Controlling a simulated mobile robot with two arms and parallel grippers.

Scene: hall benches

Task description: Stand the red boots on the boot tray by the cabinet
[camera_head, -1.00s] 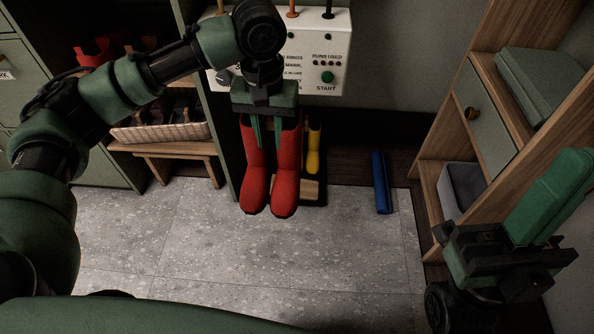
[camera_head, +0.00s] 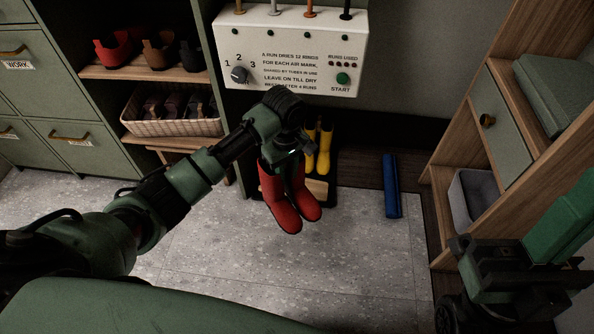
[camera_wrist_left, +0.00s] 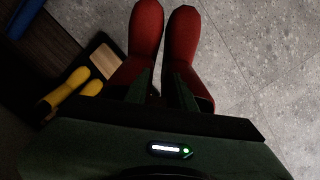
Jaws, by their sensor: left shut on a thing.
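The pair of red boots (camera_head: 278,200) hangs side by side, tilted, with toes pointing down and right. My left gripper (camera_head: 289,172) is shut on the boots near their tops. The wrist view also shows the red boots (camera_wrist_left: 145,32) gripped at their shafts by the left gripper (camera_wrist_left: 158,85). The dark boot tray (camera_head: 327,203) is on the floor just behind and right of them, partly hidden. Yellow boots (camera_head: 323,152) and a wooden block (camera_head: 318,188) are on it. My right gripper (camera_head: 515,268) is at the lower right; its jaw state is unclear.
A white boot dryer panel (camera_head: 300,55) is above the tray. A blue tube-like thing (camera_head: 391,186) lies right of it. A wooden shelf unit (camera_head: 450,170) stands at right. Green drawers (camera_head: 75,105) and a basket (camera_head: 170,125) are at left. Grey floor in front is clear.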

